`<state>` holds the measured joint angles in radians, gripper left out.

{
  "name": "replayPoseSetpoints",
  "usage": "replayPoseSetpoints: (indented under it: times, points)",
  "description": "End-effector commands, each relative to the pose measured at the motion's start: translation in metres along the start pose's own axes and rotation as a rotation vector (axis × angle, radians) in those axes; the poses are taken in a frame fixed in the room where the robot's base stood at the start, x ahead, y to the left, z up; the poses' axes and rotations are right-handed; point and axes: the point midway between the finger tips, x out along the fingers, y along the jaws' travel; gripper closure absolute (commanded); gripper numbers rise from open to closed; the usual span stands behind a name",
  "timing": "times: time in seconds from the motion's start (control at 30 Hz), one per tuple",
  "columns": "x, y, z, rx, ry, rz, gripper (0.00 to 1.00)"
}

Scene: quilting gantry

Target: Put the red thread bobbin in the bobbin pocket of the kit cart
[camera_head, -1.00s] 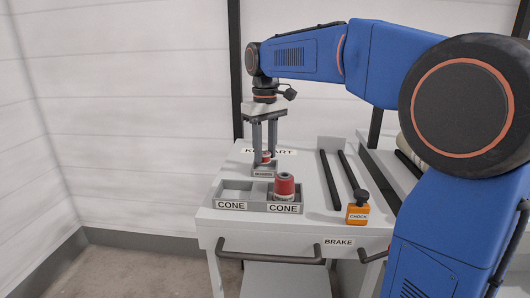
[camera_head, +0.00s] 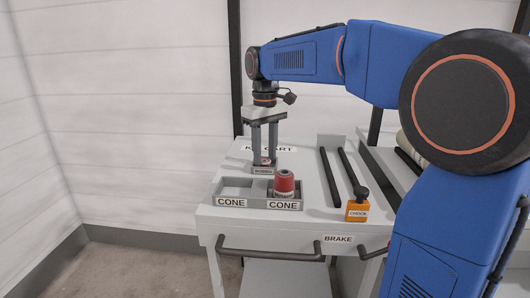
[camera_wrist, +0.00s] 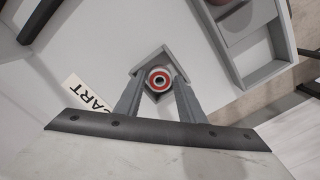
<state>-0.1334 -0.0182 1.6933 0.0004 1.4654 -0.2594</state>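The red thread bobbin (camera_wrist: 158,80) shows end-on in the wrist view as a red ring with a pale, dark-centred core. It sits within the walls of the small grey bobbin pocket (camera_wrist: 150,60). In the head view the bobbin (camera_head: 265,160) is mostly hidden by the fingers and the labelled front of the pocket (camera_head: 264,170). My gripper (camera_head: 265,158) points straight down over the pocket, its fingertips at the pocket's level on either side of the bobbin. The fingers appear closed on it; the exact contact is hard to see. The pocket is on the white kit cart (camera_head: 315,215).
A grey two-part tray (camera_head: 235,190) labelled CONE is in front of the pocket; a red cone (camera_head: 284,184) stands in its right part, and the left is empty. Black rails (camera_head: 329,178) and an orange chock (camera_head: 357,211) lie to the right.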

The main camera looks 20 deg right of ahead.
Motion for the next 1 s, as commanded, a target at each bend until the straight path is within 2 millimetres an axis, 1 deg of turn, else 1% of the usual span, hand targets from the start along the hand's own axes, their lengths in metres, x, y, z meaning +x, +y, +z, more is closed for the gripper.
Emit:
replayPoseSetpoints:
  times: [0.2,0.33,0.47,0.8,0.9,1.0]
  points:
    - [-0.001,0.000,0.000,0.000,-0.001,0.000,0.50]
    - [-0.010,0.000,0.000,0.000,0.001,0.001,0.50]
    - [-0.031,0.000,0.000,0.000,0.005,0.002,0.50]
    - [-0.095,0.000,-0.001,0.000,0.002,0.001,0.50]
    - [-0.111,0.000,-0.001,0.000,0.002,0.001,0.50]
    - [-0.122,0.000,-0.001,0.000,0.001,0.000,0.50]
